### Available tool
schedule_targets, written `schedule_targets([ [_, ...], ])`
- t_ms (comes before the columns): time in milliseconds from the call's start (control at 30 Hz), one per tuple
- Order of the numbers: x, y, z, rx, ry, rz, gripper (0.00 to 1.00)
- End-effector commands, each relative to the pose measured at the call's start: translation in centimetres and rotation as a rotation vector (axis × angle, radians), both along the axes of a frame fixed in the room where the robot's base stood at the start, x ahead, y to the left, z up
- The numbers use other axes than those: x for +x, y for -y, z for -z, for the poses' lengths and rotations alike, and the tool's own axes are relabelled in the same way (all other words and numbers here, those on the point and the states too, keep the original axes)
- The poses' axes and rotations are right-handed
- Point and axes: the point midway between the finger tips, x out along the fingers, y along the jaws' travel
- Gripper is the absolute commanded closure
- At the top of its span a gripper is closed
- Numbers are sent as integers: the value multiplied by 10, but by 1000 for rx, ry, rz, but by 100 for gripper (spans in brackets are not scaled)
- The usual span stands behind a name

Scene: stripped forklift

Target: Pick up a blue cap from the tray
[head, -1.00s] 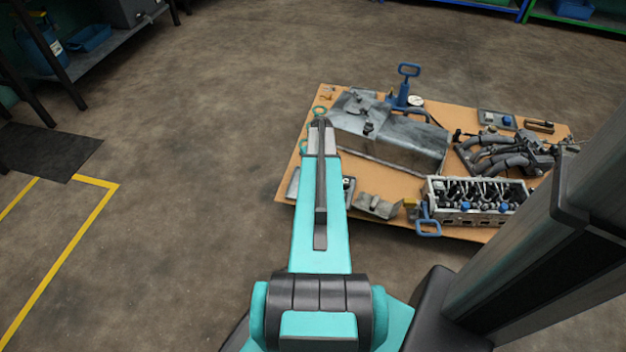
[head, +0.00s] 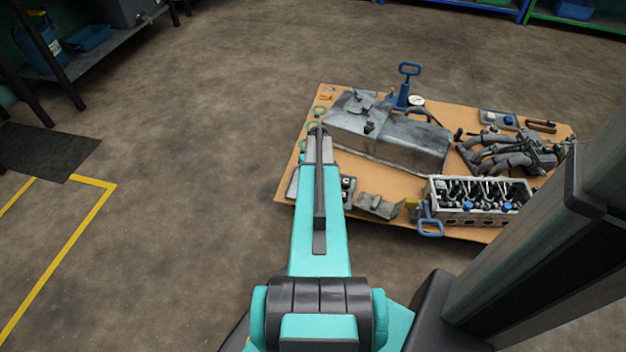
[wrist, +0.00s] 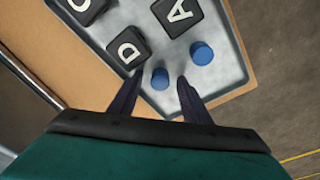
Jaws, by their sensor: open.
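In the wrist view, two blue caps lie in a grey metal tray (wrist: 239,88). The nearer blue cap (wrist: 160,78) is just beyond the tips of my gripper (wrist: 157,83), roughly between its two dark fingers. The other blue cap (wrist: 202,53) lies farther up and to the right, outside the fingers. My gripper is open with nothing held. In the head view, my arm hides most of this tray (head: 292,187) and both caps, and the fingers cannot be made out there.
Black lettered blocks, one marked D (wrist: 128,48) and one marked A (wrist: 177,12), share the tray. The brown board (head: 285,170) carries a metal tank (head: 400,140), a cylinder head (head: 475,205) and a blue-handled pump (head: 404,90). Open floor (head: 200,130) lies to the left.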

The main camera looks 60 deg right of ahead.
Motion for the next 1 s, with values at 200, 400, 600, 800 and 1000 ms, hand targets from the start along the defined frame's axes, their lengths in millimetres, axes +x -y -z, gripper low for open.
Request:
schedule_targets([
  [200,0,0,0,0,0,0,56],
  [400,0,0,0,0,0,0,56],
  [600,0,0,0,0,0,0,70],
  [800,0,0,0,0,0,0,100],
  [1000,0,0,0,0,0,0,100],
])
